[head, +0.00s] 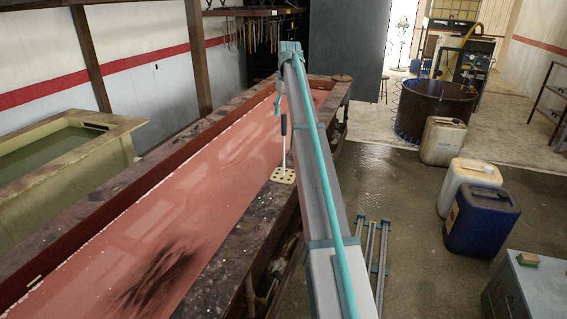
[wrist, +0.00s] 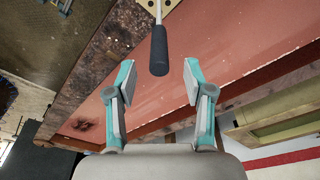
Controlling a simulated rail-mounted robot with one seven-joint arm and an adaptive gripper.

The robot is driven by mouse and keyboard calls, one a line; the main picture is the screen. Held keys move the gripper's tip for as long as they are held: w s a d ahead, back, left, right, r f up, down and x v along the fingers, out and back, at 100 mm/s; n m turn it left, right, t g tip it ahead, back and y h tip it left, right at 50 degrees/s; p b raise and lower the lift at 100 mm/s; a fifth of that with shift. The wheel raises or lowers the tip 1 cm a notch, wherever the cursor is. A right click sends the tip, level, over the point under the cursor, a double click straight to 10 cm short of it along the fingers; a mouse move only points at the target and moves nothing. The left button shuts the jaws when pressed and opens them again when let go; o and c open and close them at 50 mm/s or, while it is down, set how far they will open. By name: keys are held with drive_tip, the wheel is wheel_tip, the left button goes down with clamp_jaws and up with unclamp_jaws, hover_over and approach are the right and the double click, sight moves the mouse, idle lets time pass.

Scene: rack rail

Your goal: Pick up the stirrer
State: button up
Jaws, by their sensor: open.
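The stirrer (head: 284,148) stands upright in the head view, its dark handle up and its thin pale shaft down at a cream plate with holes (head: 283,176) on the tank's near rim. In the wrist view the stirrer's dark handle (wrist: 158,52) points toward my gripper (wrist: 159,80). My gripper is open and empty, with one teal-backed finger on each side of the handle's line. The handle's end lies around the fingertips in the picture, with gaps on both sides; its depth relative to them I cannot tell. In the head view my arm mostly hides the gripper.
A long tank of reddish liquid (head: 165,215) has a dark, stained rim. A yellowish tank (head: 110,140) stands to the left. White and blue canisters (head: 482,222) stand on the floor at right. Hooks hang from a rack (head: 250,12) at the back.

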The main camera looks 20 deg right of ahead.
sight(284, 128)
drive_tip(key=shift+w+f+p, duration=0.2)
drive_tip(key=shift+f+p, duration=0.35)
drive_tip(key=shift+f, duration=0.9)
drive_tip(key=shift+w+f+p, duration=0.2)
drive_tip(key=shift+f+p, duration=0.35)
drive_tip(key=shift+f, duration=0.85)
drive_tip(key=shift+w+f+p, duration=0.2)
drive_tip(key=shift+f+p, duration=0.35)
drive_tip(key=shift+f, duration=0.9)
clamp_jaws()
